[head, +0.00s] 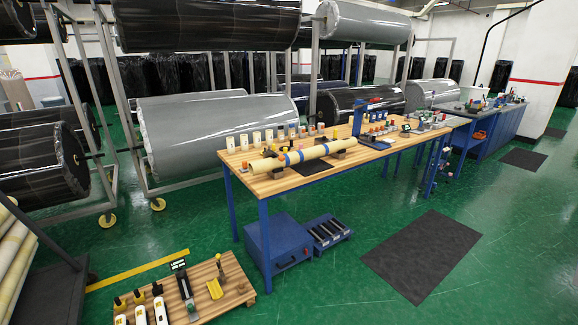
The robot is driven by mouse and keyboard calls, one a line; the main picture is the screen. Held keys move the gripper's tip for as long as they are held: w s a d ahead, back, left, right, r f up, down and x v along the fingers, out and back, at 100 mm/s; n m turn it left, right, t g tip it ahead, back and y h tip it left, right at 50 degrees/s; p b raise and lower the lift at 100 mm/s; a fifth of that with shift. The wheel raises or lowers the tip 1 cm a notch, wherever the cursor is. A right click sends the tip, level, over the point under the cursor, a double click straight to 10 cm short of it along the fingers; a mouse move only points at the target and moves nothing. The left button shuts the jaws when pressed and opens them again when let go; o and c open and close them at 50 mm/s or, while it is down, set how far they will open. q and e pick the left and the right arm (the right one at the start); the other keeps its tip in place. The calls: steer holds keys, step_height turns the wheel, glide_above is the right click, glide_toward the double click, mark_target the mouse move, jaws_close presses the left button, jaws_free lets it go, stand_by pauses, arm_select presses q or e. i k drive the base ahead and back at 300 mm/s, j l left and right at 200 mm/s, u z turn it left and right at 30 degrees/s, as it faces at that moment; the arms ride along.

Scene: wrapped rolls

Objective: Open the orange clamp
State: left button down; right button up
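A wooden-topped workbench with blue legs (355,155) stands in the middle of the head view. A long cream roll with blue bands (305,155) lies across its near left part, on dark supports. Small orange pieces show beside the roll, one near its left end (268,152) and one behind its right part (321,140). They are too small for me to tell which is the orange clamp, or whether it is open or shut. Neither of my grippers is in view.
A low wooden platform (236,284) with several tools stands at the front left. A blue cabinet (276,250) and a blue roller tray (322,232) sit under the workbench. Racks of large wrapped rolls (210,130) stand behind. Green floor around the dark mat (422,252) is clear.

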mark_target(282, 158)
steer(key=i+j+z, duration=0.85)
steer(key=j, duration=0.15)
steer(key=i+j+z, duration=0.1)
steer(key=j+z, duration=0.15)
steer(key=j, duration=0.15)
